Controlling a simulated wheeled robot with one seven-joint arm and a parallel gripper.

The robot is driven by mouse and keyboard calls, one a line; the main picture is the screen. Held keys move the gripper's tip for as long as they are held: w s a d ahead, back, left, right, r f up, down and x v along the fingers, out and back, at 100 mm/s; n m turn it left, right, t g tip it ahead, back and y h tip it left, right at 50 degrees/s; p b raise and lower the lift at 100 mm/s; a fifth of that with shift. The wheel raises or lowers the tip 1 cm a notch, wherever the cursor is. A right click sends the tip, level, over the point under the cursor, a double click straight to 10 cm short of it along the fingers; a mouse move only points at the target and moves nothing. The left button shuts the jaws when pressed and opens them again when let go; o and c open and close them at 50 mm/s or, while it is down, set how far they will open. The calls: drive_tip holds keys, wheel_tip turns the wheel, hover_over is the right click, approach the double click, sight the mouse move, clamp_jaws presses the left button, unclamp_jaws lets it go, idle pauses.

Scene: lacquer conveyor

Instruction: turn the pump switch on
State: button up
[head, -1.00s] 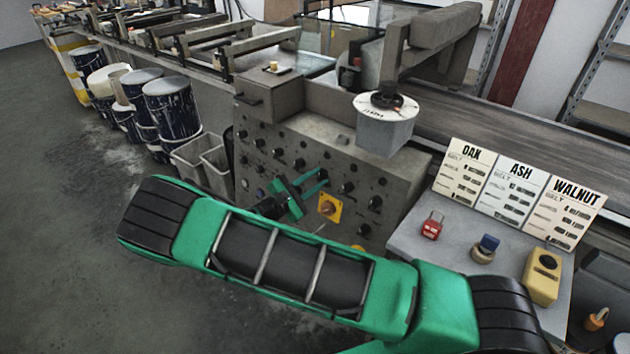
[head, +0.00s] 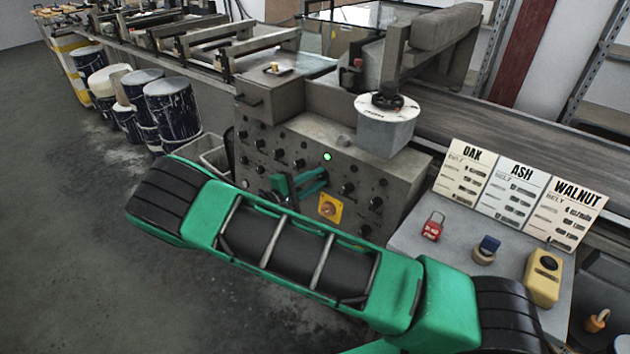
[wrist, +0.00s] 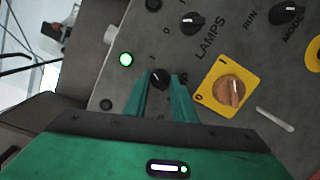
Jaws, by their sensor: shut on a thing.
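The control panel (head: 275,160) is a grey sloped box with rows of small black knobs. My gripper (head: 318,180) reaches its upper face with green fingers. In the wrist view my gripper (wrist: 165,77) is shut on a small black knob (wrist: 160,79), taken here as the pump switch. Its label is hidden, and the fingers cover much of it. A green lamp (wrist: 125,59) glows just beside the knob; the lit lamp also shows in the head view (head: 327,156).
A yellow plate with an orange rotary switch (wrist: 229,91) sits close to the fingers. More knobs, one by LAMPS (wrist: 192,22) and one by MODE (wrist: 287,12), are nearby. A side table (head: 455,250) holds a red padlock (head: 433,226) and a yellow device (head: 542,278).

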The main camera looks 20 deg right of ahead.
drive_tip(key=shift+a, duration=0.1)
drive_tip(key=o, duration=1)
drive_tip(key=v, duration=1)
drive_tip(key=shift+s+a+f, duration=0.1)
drive_tip(key=shift+a, duration=0.3)
